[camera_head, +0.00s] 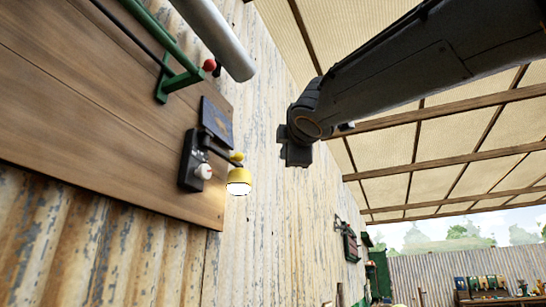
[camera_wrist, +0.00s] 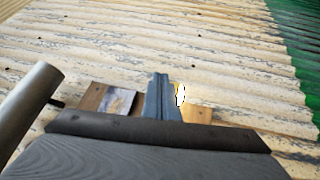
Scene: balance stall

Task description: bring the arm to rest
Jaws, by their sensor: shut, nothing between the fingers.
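My arm reaches in from the upper right of the head view and ends in my dark gripper (camera_head: 295,154), held in the air in front of the corrugated wall (camera_head: 262,220). The gripper is apart from the board and its fittings in that view. In the wrist view my gripper (camera_wrist: 161,77) shows as two blue-grey fingers pressed together, with nothing between them. Behind the fingers is part of the wooden board, and the corrugated wall fills most of the background.
A wooden board (camera_head: 70,110) on the wall carries a black switch box (camera_head: 190,160), a lit yellow lamp (camera_head: 239,176) and a green bracket (camera_head: 165,85). A grey tube (camera_head: 222,40) juts out above. Open air lies right of the wall under the roof.

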